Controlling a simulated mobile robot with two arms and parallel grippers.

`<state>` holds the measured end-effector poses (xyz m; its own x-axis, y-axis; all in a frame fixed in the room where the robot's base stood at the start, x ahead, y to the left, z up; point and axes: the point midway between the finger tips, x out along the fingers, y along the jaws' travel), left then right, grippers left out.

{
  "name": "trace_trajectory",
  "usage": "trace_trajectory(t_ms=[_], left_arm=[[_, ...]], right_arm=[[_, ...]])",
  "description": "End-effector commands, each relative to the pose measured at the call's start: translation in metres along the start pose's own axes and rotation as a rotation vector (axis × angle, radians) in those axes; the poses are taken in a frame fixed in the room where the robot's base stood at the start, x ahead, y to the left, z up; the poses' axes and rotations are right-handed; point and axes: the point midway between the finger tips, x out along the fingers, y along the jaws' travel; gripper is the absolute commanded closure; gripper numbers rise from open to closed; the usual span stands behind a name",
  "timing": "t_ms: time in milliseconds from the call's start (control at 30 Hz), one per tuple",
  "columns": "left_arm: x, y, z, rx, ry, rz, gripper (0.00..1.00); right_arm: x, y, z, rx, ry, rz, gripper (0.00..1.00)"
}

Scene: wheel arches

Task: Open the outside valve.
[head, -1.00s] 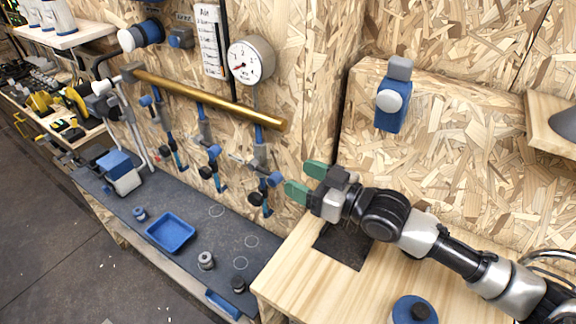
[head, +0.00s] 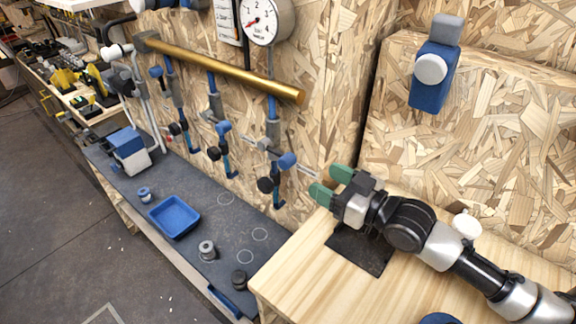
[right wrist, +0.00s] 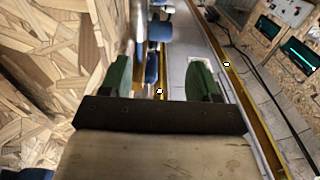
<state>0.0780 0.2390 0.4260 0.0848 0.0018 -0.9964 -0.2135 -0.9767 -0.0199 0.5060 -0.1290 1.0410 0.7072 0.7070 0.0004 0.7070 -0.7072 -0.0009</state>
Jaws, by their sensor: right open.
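A brass pipe (head: 220,69) runs along the chipboard wall, with several blue and grey valve branches below it. The rightmost branch (head: 274,150) has a blue knob (head: 287,160) and a black knob (head: 265,185). My right gripper (head: 331,184) is just right of this branch, its green fingers parted and pointing at it. It looks empty and apart from the branch. In the right wrist view, blue valve parts (right wrist: 152,68) show beyond and between the green fingers (right wrist: 160,80). Which branch these belong to is unclear. My left gripper is not in view.
A dark bench (head: 193,216) below the pipe holds a blue tray (head: 174,217), a blue-and-white box (head: 131,152) and small fittings. A wooden table (head: 300,279) lies under my right arm. A blue wall fixture (head: 434,80) and a round gauge (head: 262,20) are above.

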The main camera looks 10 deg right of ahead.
Motion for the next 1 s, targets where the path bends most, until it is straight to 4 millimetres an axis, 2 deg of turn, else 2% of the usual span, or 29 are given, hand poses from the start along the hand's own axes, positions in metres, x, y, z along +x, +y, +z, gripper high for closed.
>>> trace_trajectory(t_ms=[400,533,700,1000], left_arm=[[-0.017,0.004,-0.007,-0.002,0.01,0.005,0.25],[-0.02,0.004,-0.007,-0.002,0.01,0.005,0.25],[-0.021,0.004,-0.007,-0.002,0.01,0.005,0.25],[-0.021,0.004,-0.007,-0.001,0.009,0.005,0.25]], right_arm=[[0.072,0.0,-0.004,0.001,0.002,-0.001,0.38],[0.09,0.0,-0.003,0.0,0.001,0.0,0.38],[0.103,0.0,-0.002,-0.001,0.0,0.0,0.38],[0.104,0.0,-0.001,-0.001,0.0,-0.001,0.38]])
